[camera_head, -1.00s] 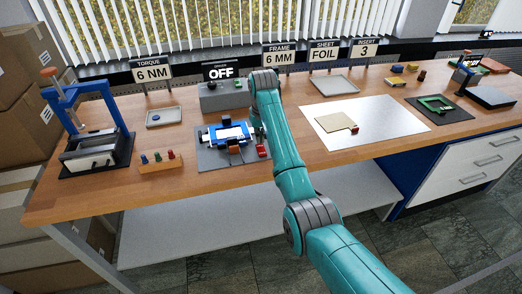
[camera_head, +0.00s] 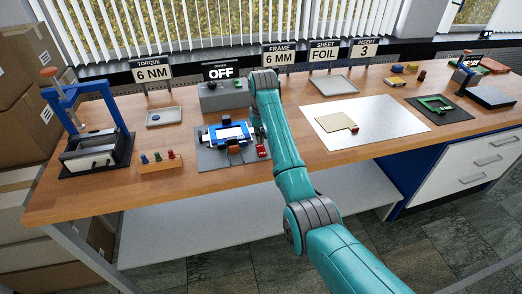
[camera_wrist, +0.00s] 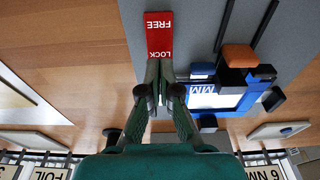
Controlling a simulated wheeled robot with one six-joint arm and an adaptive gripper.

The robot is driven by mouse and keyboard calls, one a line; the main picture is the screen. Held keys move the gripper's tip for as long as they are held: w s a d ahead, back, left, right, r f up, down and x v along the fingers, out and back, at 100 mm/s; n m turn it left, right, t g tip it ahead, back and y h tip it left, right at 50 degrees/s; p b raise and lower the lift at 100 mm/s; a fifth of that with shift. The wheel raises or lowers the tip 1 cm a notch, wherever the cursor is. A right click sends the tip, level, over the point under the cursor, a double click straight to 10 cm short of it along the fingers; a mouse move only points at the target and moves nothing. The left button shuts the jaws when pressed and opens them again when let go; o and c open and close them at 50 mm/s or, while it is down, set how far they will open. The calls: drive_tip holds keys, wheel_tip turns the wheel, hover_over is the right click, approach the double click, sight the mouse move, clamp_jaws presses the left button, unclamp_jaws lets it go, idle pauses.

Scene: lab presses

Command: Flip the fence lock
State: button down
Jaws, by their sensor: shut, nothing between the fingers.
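The fence lock shows in the wrist view as a red plate (camera_wrist: 159,34) marked FREE and LOCK, on a grey base plate (camera_wrist: 196,22). It is also a small red patch in the head view (camera_head: 262,151). My gripper (camera_wrist: 160,64) is shut and empty, its fingertips over or against the LOCK end; I cannot tell if they touch. The fingers cover whatever lies beneath them. The blue fence fixture (camera_wrist: 228,100), with a white MM label and orange-topped black block (camera_wrist: 240,56), sits to the right in the wrist view. In the head view, my arm hides the gripper.
A grey box (camera_head: 222,96) stands behind the fixture under an OFF sign. A rack with several coloured pegs (camera_head: 160,163) and a blue press (camera_head: 100,130) are to the left. A silver sheet (camera_head: 385,123) with a tan square lies to the right.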

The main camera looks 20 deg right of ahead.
sight(260, 146)
drive_tip(key=shift+f, duration=1.2)
idle(0.9)
drive_tip(key=shift+r, duration=3.55)
drive_tip(key=shift+s, duration=0.1)
